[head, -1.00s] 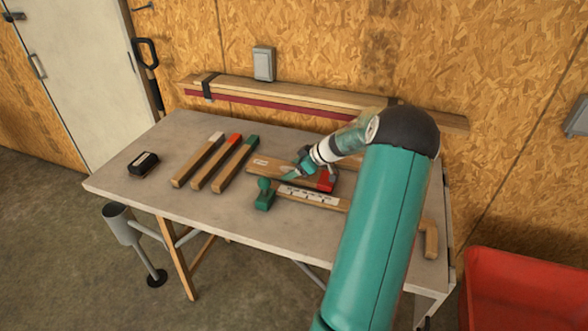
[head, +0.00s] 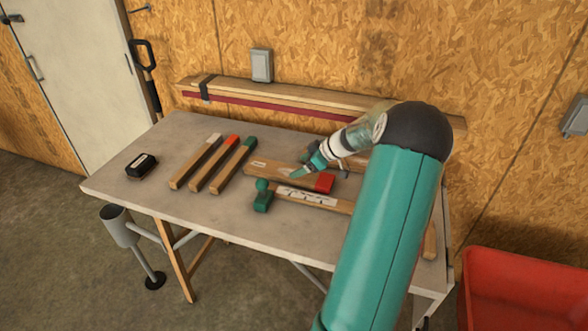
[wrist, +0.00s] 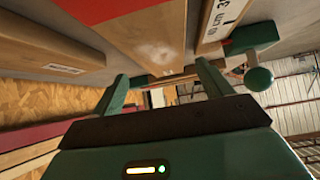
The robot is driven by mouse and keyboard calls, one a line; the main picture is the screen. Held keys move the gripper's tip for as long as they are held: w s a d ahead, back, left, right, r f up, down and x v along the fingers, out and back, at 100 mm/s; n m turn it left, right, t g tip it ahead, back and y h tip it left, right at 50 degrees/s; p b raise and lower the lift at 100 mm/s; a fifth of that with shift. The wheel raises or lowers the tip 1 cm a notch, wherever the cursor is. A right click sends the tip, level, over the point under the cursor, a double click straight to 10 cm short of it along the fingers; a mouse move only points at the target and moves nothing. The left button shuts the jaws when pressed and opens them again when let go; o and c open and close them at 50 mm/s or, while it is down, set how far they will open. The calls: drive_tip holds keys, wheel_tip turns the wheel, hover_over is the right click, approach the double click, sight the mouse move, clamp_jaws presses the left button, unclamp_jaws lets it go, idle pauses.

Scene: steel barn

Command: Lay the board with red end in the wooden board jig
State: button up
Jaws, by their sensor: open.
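The board with red end (head: 278,173) lies flat on the workbench, its red end to the right. It lies along the back of the labelled rail of the wooden board jig (head: 335,205), and a green clamp-like knob (head: 263,197) stands at the jig's left end. The board appears to lie in the jig, but my arm hides its far side, so I cannot tell if it is fully seated. My gripper (head: 300,172) is just over the board, open and empty. In the wrist view, the board's wooden face (wrist: 150,45) shows beyond my spread fingers (wrist: 163,88).
Three narrower boards with white, orange-red (head: 213,168) and green ends lie side by side to the left. A small black block (head: 141,165) lies near the bench's left edge. Long planks (head: 290,97) run along the wall behind. A red bin (head: 525,290) stands at right.

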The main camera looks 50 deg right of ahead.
drive_tip(key=v, duration=0.7)
drive_tip(key=w+a+r+g, duration=0.1)
drive_tip(key=a+r+g, duration=0.15)
drive_tip(key=a, duration=0.65)
drive_tip(key=w+a+r+g+h, duration=0.1)
drive_tip(key=a+r, duration=0.3)
drive_tip(key=a, duration=0.6)
drive_tip(key=w+a+r+g, duration=0.1)
drive_tip(key=a+r, duration=0.2)
drive_tip(key=a, duration=0.6)
drive_tip(key=s+a+r+m+h, duration=0.1)
drive_tip(key=s+a+r, duration=0.1)
drive_tip(key=s+a, duration=0.5)
drive_tip(key=s+a+r+m+t+h, duration=0.1)
drive_tip(key=s+a+m, duration=0.1)
drive_tip(key=s+a, duration=0.5)
drive_tip(key=a, duration=0.5)
drive_tip(key=shift+r+m, duration=0.3)
drive_tip(key=shift+r, duration=0.1)
drive_tip(key=shift+s+a+f, duration=0.1)
drive_tip(key=shift+s+a, duration=0.05)
drive_tip(key=shift+s, duration=0.3)
drive_tip(key=shift+w, duration=0.1)
